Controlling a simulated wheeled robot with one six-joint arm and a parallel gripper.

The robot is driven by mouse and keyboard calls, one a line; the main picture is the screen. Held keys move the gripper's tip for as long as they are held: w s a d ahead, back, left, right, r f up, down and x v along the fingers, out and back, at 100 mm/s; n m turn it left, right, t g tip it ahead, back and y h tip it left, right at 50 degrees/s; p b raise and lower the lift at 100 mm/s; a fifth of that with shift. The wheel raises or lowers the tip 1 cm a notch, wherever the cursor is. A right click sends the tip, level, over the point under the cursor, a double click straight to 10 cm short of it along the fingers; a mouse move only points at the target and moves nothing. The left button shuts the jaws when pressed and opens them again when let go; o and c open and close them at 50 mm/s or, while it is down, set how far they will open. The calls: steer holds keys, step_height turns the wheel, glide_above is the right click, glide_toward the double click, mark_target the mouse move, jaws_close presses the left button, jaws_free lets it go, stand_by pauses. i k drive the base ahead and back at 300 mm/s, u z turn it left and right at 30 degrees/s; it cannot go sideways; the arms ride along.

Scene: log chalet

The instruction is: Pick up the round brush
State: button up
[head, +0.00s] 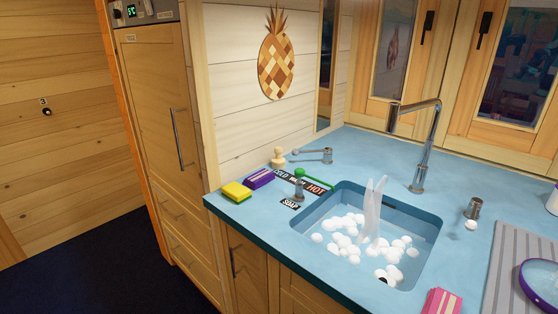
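A small pale wooden piece with a knob-like top (278,157) stands on the blue counter against the plank wall, behind the sponges; by its shape it looks like the round brush, but its bristles cannot be made out. A green long-handled thing with a round head (300,173) lies just right of it, near the sink's far left corner; it may be another brush. My gripper is not in view.
The blue counter (236,212) holds a yellow-green sponge (237,192), a purple packet (259,178), a soap dispenser (299,190) and a lever (318,155). The sink (428,235) contains white foam under a tall faucet (425,150). A grey mat (505,255) lies right. Dark floor (90,255) is clear.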

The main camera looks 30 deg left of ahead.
mark_target(278, 162)
steer(key=u, duration=0.4)
steer(key=k, duration=1.1)
steer(key=u, duration=1.7)
steer(key=i, duration=1.9)
steer(key=z, duration=0.95)
steer(key=i, duration=0.75)
steer(key=z, duration=0.55)
steer(key=i, duration=0.5)
